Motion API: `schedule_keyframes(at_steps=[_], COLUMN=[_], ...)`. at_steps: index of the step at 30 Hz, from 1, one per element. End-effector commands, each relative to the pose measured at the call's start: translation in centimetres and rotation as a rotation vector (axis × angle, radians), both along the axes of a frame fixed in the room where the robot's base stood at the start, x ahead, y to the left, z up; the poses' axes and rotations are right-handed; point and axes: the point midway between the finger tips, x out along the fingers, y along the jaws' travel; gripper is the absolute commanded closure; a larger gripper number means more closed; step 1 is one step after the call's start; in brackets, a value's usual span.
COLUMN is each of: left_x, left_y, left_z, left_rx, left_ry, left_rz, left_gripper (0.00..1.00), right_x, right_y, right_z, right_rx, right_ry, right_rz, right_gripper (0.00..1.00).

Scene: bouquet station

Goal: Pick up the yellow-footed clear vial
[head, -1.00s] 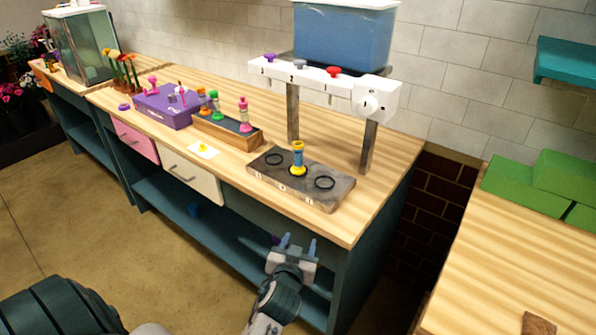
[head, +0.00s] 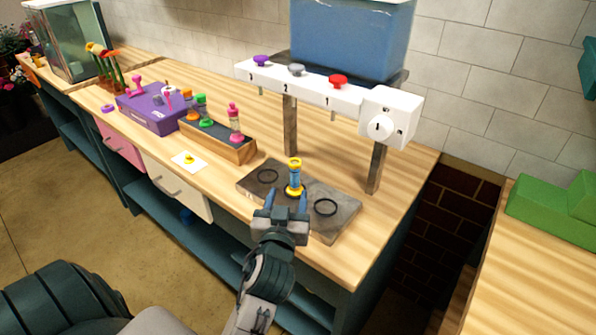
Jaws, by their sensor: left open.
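The yellow-footed clear vial (head: 295,174) stands upright on the dark grey plate (head: 340,221), between two black rings. It has a yellow top and foot and looks blue in its middle. My left gripper (head: 287,201) is open, low over the front edge of the plate, just in front of the vial. Its two blue fingertips point toward the vial and partly overlap its foot in the head view. I cannot tell whether they touch it. My right gripper is not in view.
A white dispenser bar (head: 300,86) with coloured knobs stands on posts behind the plate, under a blue tank (head: 350,40). A wooden rack (head: 240,149) with vials and a purple box (head: 150,117) stand to the left. Bench top right of the plate is clear.

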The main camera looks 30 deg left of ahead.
Motion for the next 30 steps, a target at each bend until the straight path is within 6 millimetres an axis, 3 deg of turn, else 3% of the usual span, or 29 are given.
schedule_keyframes(at_steps=[5,14,22,30], left_x=[1.6,5.0,8.1,9.9], left_y=[0.7,2.4,3.7,4.5], left_z=[0.2,0.1,0.4,0.0], left_rx=[0.004,0.002,0.002,0.000], left_ry=[0.001,0.001,0.003,0.001], left_rz=[-0.002,-0.001,0.000,-0.001], left_gripper=[0.48,0.48,0.48,0.48], right_x=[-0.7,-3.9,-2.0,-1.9], right_y=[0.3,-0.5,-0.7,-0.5], right_z=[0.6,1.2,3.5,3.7], right_rx=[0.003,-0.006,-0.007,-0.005], right_ry=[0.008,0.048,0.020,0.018], right_rz=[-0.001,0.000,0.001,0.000], right_gripper=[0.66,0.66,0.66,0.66])
